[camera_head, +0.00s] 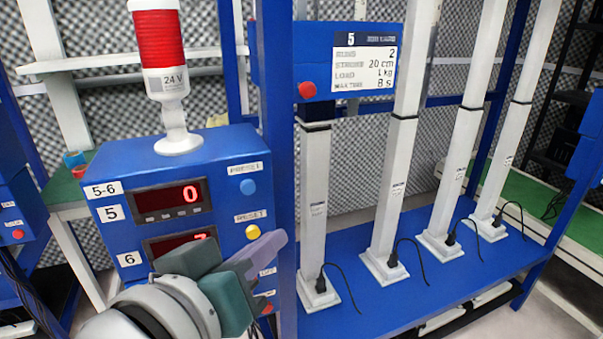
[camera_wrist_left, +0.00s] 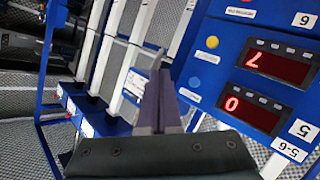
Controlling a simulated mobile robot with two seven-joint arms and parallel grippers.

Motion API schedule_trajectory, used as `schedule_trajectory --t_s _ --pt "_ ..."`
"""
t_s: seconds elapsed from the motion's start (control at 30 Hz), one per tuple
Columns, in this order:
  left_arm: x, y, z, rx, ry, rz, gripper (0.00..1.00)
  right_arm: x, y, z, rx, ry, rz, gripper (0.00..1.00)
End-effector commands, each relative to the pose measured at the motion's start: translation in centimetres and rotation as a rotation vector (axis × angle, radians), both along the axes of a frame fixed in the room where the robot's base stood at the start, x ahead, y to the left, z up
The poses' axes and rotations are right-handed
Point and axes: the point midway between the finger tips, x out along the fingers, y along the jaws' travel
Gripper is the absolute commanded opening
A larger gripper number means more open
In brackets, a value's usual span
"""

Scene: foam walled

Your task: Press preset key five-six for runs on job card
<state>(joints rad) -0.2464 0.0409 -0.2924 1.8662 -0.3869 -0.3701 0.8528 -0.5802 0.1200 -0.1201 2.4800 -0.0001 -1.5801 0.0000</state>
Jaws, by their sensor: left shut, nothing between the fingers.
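The blue counter box (camera_head: 190,165) carries a "5-6" label (camera_head: 103,189), which also shows in the left wrist view (camera_wrist_left: 289,149). Its upper red display (camera_head: 170,199) reads 0. The lower display (camera_head: 175,243) is partly hidden by my gripper and seems to read 7. The blue preset key (camera_head: 248,186) sits above the yellow reset key (camera_head: 252,232); both also show in the wrist view. The job card (camera_head: 364,64) reads runs 2, stroke 20 cm, load 1 kg. My left gripper (camera_head: 278,246) is shut and empty, its purple fingertips below right of the yellow key, apparently in front of the panel.
A red beacon (camera_head: 158,45) stands on the box. A blue post (camera_head: 278,120) rises right beside it. White columns (camera_head: 315,200) with black cables stand on the blue shelf (camera_head: 370,312). A red button (camera_head: 307,90) is beside the card.

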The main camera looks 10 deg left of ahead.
Motion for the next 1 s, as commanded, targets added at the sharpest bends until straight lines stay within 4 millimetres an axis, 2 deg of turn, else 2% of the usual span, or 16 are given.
schedule_trajectory --t_s 0.17,0.63,0.8,1.0 --pt "0.9 0.6 -0.1 0.004 -0.002 -0.002 0.0 0.0 0.0 -0.2 0.0 0.0 0.0 0.47" --pt "6.0 4.1 -0.1 0.003 0.0 0.0 0.0 0.0 0.0 -1.4 0.0 0.0 0.0 0.47" --pt "7.0 4.8 0.0 0.002 0.0 0.0 0.0 0.0 0.0 -1.4 0.0 0.0 0.0 0.47" --pt "7.3 5.0 -0.1 0.003 0.001 0.001 0.0 0.0 0.0 -1.4 0.0 0.0 0.0 0.47"
